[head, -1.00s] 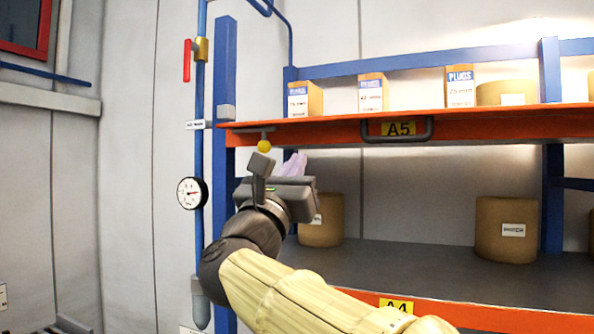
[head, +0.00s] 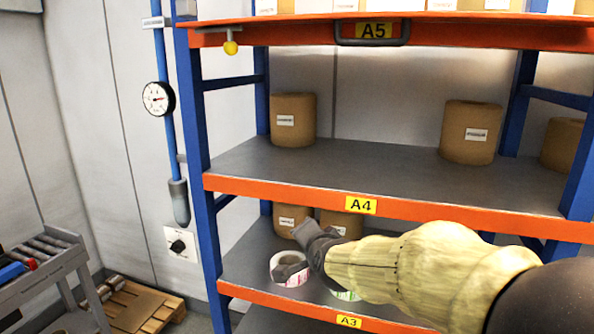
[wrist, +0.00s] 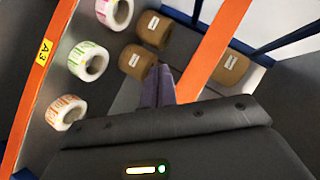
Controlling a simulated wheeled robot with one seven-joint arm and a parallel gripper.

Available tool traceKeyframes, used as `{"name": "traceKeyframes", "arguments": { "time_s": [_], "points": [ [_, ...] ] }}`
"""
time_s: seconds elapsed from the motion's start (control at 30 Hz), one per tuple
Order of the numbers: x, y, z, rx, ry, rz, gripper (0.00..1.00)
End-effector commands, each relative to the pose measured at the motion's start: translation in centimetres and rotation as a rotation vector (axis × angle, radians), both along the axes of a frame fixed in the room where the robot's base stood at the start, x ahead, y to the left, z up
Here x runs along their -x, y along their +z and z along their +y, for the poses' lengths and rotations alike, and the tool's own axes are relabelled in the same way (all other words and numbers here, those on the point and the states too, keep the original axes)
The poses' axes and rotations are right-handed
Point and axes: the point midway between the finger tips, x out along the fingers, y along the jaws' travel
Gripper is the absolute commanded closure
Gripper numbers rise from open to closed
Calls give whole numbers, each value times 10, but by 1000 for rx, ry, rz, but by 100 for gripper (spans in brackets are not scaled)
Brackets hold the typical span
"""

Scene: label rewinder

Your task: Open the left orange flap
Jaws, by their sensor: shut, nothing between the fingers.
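The orange panel labelled A5 (head: 300,35) runs across the top of the rack in the head view. It has a dark bar handle (head: 373,32) and a yellow knob (head: 231,47) hanging near its left end. It appears to be the only flap-like part in view; whether it is open or shut I cannot tell. My gripper (wrist: 159,72) shows in the wrist view with its fingers shut and empty.
Orange beams A4 (head: 280,190) and A3 (head: 270,297) cross the rack. Brown rolls (head: 293,120) stand on the A4 shelf. White label rolls (wrist: 88,60) lie near my gripper, with brown rolls (wrist: 136,62) beyond. A blue upright (head: 190,110) bounds the left side.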

Motion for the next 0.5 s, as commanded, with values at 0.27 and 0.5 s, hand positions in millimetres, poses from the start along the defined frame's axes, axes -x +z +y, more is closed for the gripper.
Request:
{"name": "traceKeyframes", "arguments": {
  "time_s": [0.27, 0.5],
  "points": [
    [98, -115, -78, 489, 267, 426, 100],
    [195, -168, -122, 702, 550, 722, 100]
  ]
}}
